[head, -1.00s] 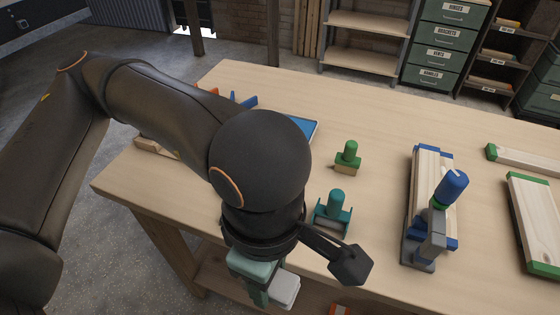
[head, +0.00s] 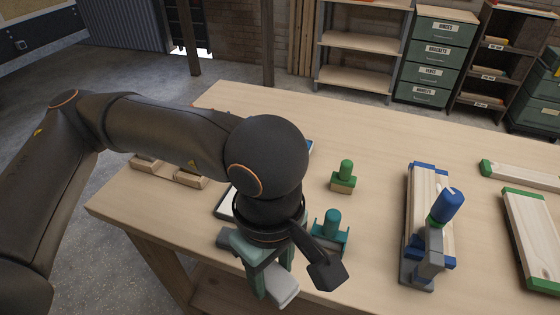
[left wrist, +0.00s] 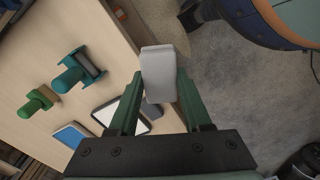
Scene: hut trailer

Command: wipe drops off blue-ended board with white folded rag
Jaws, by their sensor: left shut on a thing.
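My left gripper (head: 270,268) is shut on the white folded rag (head: 284,290) and holds it by the table's front edge. In the left wrist view the rag (left wrist: 158,72) sits between the two green fingers (left wrist: 155,98), with the table edge and floor beyond. The blue-ended board (head: 430,190) lies on the table to the right, well apart from the gripper. I cannot make out drops on the board. My right gripper is not in view.
A teal tool (head: 331,230) and a green block-like tool (head: 344,175) stand between the gripper and the board. Green-ended boards (head: 532,230) lie at the far right. The blue tray (left wrist: 72,133) and a white panel (left wrist: 105,112) lie near my left arm. The back middle tabletop is clear.

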